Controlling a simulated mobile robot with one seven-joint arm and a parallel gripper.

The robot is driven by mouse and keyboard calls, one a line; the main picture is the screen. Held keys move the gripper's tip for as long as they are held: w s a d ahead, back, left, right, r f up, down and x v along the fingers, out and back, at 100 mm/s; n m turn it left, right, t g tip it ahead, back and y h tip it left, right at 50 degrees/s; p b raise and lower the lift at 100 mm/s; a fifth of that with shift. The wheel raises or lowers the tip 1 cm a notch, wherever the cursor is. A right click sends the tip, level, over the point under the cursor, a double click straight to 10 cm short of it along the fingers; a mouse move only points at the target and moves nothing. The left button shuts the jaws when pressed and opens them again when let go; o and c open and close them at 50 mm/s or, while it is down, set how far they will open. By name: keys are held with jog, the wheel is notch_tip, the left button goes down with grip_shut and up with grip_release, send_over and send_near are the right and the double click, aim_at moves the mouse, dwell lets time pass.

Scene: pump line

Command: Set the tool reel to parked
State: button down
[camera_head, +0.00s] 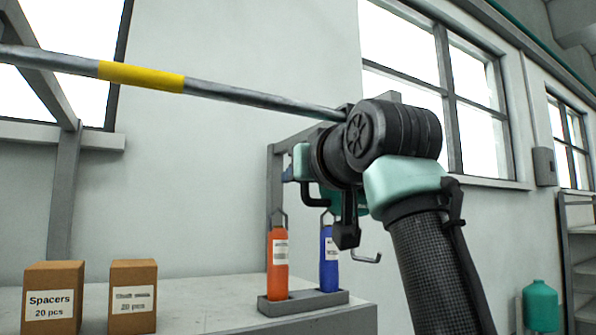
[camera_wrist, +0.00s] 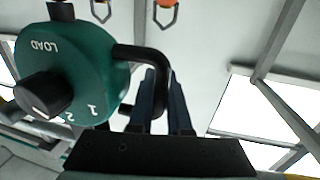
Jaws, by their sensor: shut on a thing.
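The tool reel (camera_wrist: 85,75) shows in the wrist view as a round dark green body marked LOAD, 1 and 2. A black knob (camera_wrist: 42,93) with a pale line sits on its face; the line points toward the lower part, near the 2. A black U-shaped handle (camera_wrist: 135,50) sticks out from its side. My gripper (camera_wrist: 162,85) is shut on the handle's outer bar. In the head view my arm hides most of the reel; a bit of green (camera_head: 335,203) shows behind it. Any parked mark is not readable.
Two cardboard boxes (camera_head: 53,315) stand at left. A yellow-banded pole (camera_head: 140,76) crosses above. A hook (camera_head: 368,258) hangs beside my arm.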

jog(key=shift+d, duration=0.15)
jog(key=c, duration=1.2)
grip_release()
jog(key=shift+w, duration=0.1)
jog(key=shift+o, duration=0.2)
jog(key=b+v, duration=0.6)
jog(key=v, duration=0.7)
jog(key=shift+b, duration=0.4)
jog(key=shift+w, duration=0.1)
notch_tip(320, 180, down, 9)
jog(key=a+m+t+h, duration=0.1)
jog(key=m+t+h, duration=0.1)
jog(key=t, duration=0.4)
jog(key=s+f+m+t+h, duration=0.2)
jog(key=s+f+t+h, duration=0.2)
jog(key=s, duration=0.9)
notch_tip(320, 180, down, 3)
jog(key=shift+a+r+m+t+h+b, duration=0.2)
jog(key=shift+a+m+t+h+b, duration=0.1)
jog(key=shift+a+t+h+b, duration=0.15)
